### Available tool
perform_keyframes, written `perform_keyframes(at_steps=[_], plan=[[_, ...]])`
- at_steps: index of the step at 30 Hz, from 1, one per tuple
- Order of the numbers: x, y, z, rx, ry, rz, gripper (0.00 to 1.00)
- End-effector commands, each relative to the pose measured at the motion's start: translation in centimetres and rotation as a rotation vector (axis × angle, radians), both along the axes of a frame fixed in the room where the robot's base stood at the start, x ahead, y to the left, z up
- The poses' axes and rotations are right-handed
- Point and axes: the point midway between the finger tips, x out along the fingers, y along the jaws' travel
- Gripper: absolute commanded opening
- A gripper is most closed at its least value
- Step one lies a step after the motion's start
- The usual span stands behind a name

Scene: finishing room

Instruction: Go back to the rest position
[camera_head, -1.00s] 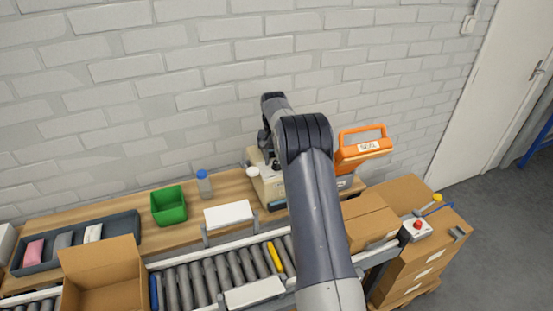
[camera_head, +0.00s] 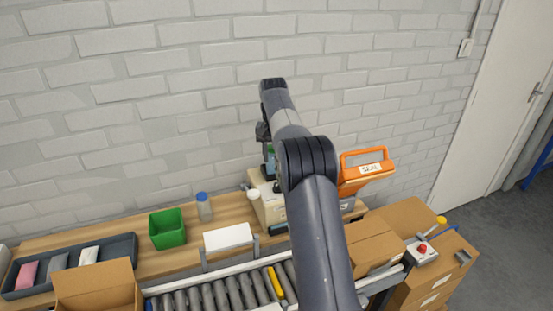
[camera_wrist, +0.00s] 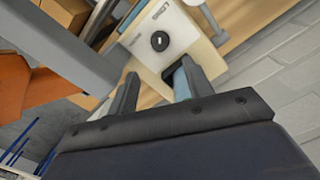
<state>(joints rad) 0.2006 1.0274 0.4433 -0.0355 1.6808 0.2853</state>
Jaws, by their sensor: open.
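My gripper (camera_wrist: 158,88) shows in the wrist view with its two fingers apart and nothing between them. In the head view my arm rises from the bottom and bends over the bench, and the gripper is mostly hidden behind it. Beyond the fingers in the wrist view is a cream machine (camera_wrist: 178,32) with a round black knob. The same cream machine (camera_head: 268,207) stands on the wooden bench in the head view, partly covered by my arm.
An orange SEAL device (camera_head: 368,180) stands right of my arm. Closed cartons (camera_head: 372,249) and a red-button control box (camera_head: 421,252) are at the right. A green bin (camera_head: 167,229), a blue-capped bottle (camera_head: 204,207) and an open carton (camera_head: 97,287) are left, beside the roller conveyor (camera_head: 221,293).

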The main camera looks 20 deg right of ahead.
Motion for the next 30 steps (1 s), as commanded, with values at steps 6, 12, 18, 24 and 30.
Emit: perform_keyframes(at_steps=[6, 12, 18, 24, 30], plan=[[0.0, 0.0, -0.2, 0.000, 0.001, 0.000, 0.49], [-0.1, -0.1, -2.1, 0.001, 0.003, 0.000, 0.49], [-0.2, -0.2, -5.7, 0.001, 0.005, 0.000, 0.49], [-0.2, -0.3, -9.0, 0.001, 0.005, 0.000, 0.49], [-0.2, -0.4, -10.8, 0.001, 0.002, 0.000, 0.49]])
